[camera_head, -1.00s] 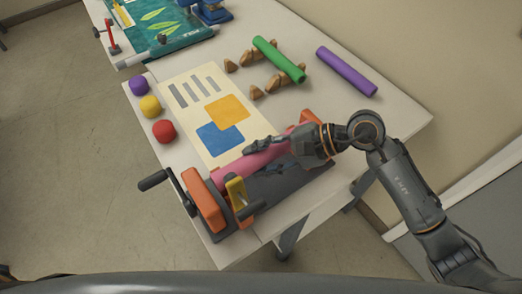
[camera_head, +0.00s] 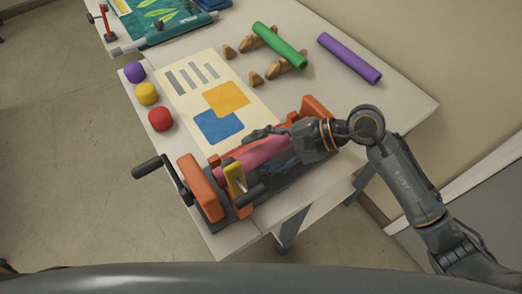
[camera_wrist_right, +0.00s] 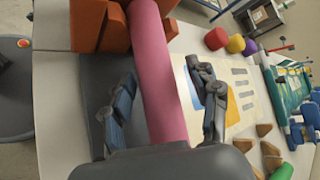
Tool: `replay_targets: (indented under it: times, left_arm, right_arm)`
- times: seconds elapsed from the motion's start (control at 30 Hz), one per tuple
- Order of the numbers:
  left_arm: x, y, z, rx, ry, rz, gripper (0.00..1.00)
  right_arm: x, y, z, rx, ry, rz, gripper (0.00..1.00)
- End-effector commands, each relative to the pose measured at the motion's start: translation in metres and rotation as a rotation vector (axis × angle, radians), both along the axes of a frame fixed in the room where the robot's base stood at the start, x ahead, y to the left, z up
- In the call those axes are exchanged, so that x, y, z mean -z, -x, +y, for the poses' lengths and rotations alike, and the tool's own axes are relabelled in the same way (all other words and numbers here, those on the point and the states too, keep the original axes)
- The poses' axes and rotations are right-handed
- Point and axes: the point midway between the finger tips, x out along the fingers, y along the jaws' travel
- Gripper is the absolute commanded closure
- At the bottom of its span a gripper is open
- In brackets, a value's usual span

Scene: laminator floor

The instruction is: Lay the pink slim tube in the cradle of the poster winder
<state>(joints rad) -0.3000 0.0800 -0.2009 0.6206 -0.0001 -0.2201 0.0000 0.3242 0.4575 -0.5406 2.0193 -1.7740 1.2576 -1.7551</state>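The pink slim tube (camera_head: 262,154) lies lengthwise in the poster winder (camera_head: 202,187), between its orange end blocks. In the right wrist view the tube (camera_wrist_right: 160,70) runs past the orange blocks (camera_wrist_right: 100,25) at the top. My right gripper (camera_head: 272,147) is over the tube's middle. In the wrist view its fingers (camera_wrist_right: 163,90) straddle the tube, spread apart, with a gap visible on the left side. The gripper hides part of the tube and the cradle beneath, so the contact along the tube cannot be seen. My left gripper is not in view.
A poster (camera_head: 185,80) lies behind the winder. Purple (camera_head: 135,72), yellow (camera_head: 147,93) and red (camera_head: 160,119) round objects stand at left. A green tube (camera_head: 280,45) rests on brown supports (camera_head: 255,79); a purple tube (camera_head: 349,58) lies at right. The winder's crank (camera_head: 150,166) overhangs the table edge.

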Motion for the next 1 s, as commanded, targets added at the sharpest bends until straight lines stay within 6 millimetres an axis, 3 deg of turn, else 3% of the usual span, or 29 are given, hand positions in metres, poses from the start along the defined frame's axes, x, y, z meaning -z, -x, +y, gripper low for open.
replay_targets:
  times: [0.37, 0.47, 0.8, 1.0]
  left_arm:
    - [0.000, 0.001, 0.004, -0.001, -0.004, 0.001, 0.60]
    - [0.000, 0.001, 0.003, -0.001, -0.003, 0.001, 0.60]
    - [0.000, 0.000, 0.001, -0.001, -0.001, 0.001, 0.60]
    - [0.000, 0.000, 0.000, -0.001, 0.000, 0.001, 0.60]
  right_arm:
    - [-0.001, -0.001, -0.004, 0.002, 0.003, -0.001, 0.33]
    - [-0.007, -0.001, -0.015, 0.001, 0.004, -0.002, 0.33]
    - [-0.042, -0.002, -0.076, 0.003, 0.005, -0.003, 0.33]
    - [-0.056, -0.001, -0.098, 0.000, 0.003, 0.000, 0.33]
